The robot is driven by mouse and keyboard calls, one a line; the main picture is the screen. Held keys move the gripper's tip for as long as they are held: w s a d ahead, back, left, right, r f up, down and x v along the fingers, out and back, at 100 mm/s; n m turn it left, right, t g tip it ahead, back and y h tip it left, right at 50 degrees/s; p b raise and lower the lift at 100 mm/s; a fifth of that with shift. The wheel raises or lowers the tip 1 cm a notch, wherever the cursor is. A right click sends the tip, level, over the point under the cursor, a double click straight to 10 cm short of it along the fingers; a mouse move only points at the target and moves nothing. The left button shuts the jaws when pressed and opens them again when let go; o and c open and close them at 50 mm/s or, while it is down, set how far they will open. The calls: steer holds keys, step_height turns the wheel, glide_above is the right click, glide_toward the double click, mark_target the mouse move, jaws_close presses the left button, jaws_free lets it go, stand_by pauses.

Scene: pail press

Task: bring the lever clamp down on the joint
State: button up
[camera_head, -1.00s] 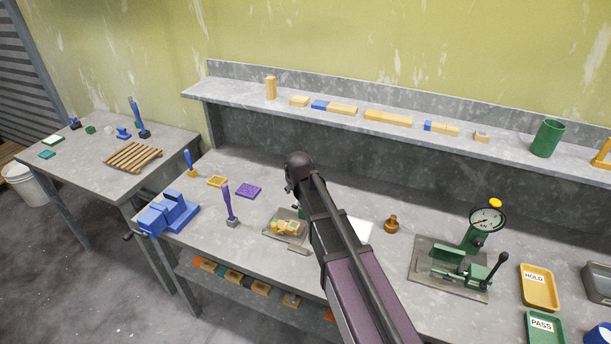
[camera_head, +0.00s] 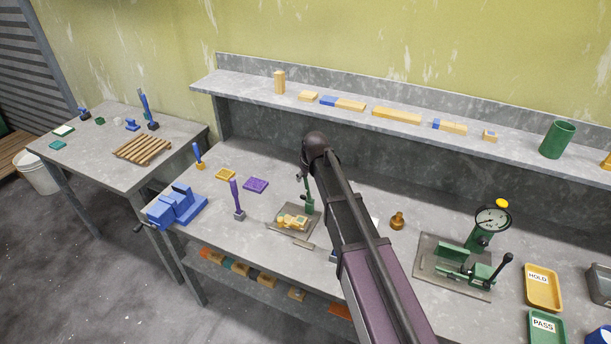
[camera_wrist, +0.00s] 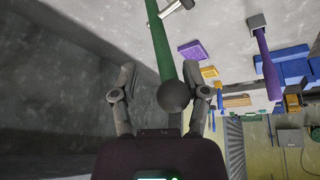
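The lever clamp (camera_head: 309,203) has a green post on a grey plate on the bench, just left of my arm in the head view. The yellow wooden joint (camera_head: 292,221) lies on that plate beside the post. In the wrist view a green lever (camera_wrist: 162,45) ends in a dark round knob (camera_wrist: 174,96). My gripper (camera_wrist: 160,70) is open, with one finger on each side of the lever. The knob lies nearer the right finger; I cannot tell whether they touch. In the head view my arm hides most of the gripper.
A green gauge press (camera_head: 473,255) stands right of my arm, beside a yellow HOLD tray (camera_head: 542,288) and a green PASS tray (camera_head: 547,328). A blue vise (camera_head: 177,206) and a purple-handled tool (camera_head: 237,200) are to the left. A shelf (camera_head: 350,115) with wooden blocks runs behind.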

steer(key=shift+r, duration=0.15)
steer(key=p+v, duration=1.4)
steer(key=v, duration=0.1)
steer(key=shift+s+r, duration=0.2)
steer(key=shift+s, duration=0.3)
stand_by(1.3)
steer(key=shift+w+f, duration=0.1)
steer(key=shift+w, duration=0.1)
jaws_close()
steer(key=w+f+m+g+h+b, duration=0.1)
steer(key=w+f+m+g, duration=0.2)
steer(key=w+m, duration=0.7)
steer(key=shift+w+a+g+h, duration=0.3)
steer(key=shift+a+g, duration=0.15)
steer(key=shift+g, duration=0.05)
